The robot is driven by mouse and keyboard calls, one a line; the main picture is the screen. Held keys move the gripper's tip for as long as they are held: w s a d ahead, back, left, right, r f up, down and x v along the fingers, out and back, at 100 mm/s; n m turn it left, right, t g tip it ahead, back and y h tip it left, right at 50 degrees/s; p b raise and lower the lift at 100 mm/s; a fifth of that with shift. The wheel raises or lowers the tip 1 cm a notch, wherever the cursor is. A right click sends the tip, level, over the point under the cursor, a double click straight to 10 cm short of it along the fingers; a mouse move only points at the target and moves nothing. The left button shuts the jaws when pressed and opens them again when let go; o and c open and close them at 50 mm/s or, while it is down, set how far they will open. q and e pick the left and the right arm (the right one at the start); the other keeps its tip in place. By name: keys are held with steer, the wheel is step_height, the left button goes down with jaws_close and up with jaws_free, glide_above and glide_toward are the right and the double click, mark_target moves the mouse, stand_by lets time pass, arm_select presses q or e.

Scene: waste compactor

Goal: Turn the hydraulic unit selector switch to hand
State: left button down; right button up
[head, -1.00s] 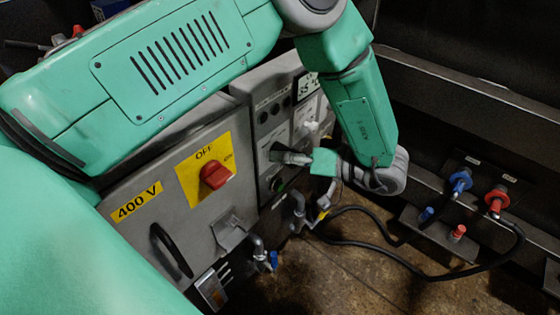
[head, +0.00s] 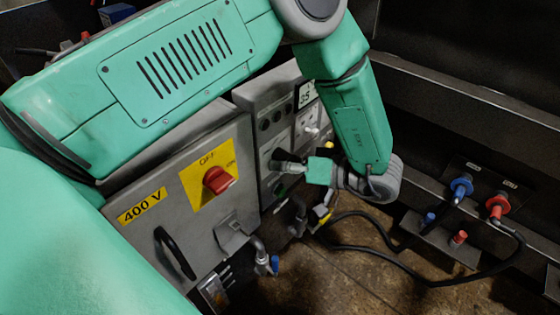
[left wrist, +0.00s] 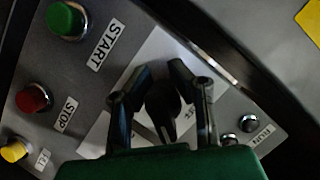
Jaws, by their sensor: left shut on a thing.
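The selector switch (left wrist: 161,105) is a black knob on a pale label plate in the left wrist view, its white pointer line aimed toward the lower part of the picture. My left gripper (left wrist: 160,85) has one finger on each side of the knob and is shut on it. In the head view my left gripper (head: 280,160) reaches the grey control panel (head: 262,100) from the right, and its fingers hide the knob. The plate's lettering is mostly hidden. My right gripper does not show.
A green START button (left wrist: 66,20), a red STOP button (left wrist: 33,97) and a yellow button (left wrist: 14,151) sit beside the switch. A red main switch (head: 218,180) is on the 400 V cabinet (head: 140,235). Hoses with blue (head: 461,188) and red (head: 497,206) couplings lie at the right.

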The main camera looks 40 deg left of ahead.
arm_select(q)
steer(key=n+t+p, duration=0.1)
steer(key=p, duration=0.1)
steer(key=w+n+t+p, duration=0.1)
steer(key=p, duration=0.2)
steer(key=r+n+t+p, duration=0.1)
steer(key=n+p, duration=0.1)
steer(key=shift+w+d+h, duration=0.25)
steer(key=shift+d+h, duration=0.05)
steer(key=shift+h, duration=0.1)
steer(key=shift+w+f+n+t+p, duration=0.1)
steer(key=shift+n+t+p, duration=0.45)
steer(key=shift+p, duration=0.45)
steer(key=shift+w+d+n+t+p, duration=0.15)
steer(key=shift+n+t+p, duration=0.4)
steer(key=shift+n+p, duration=0.4)
steer(key=shift+w+n+t+p, duration=0.1)
steer(key=shift+n+t+p, duration=0.55)
steer(key=shift+n, duration=0.25)
steer(key=shift+n+t+p, duration=0.5)
steer(key=shift+n+t, duration=0.15)
steer(key=shift+n, duration=0.45)
steer(key=shift+f+n, duration=0.1)
steer(key=shift+n, duration=0.2)
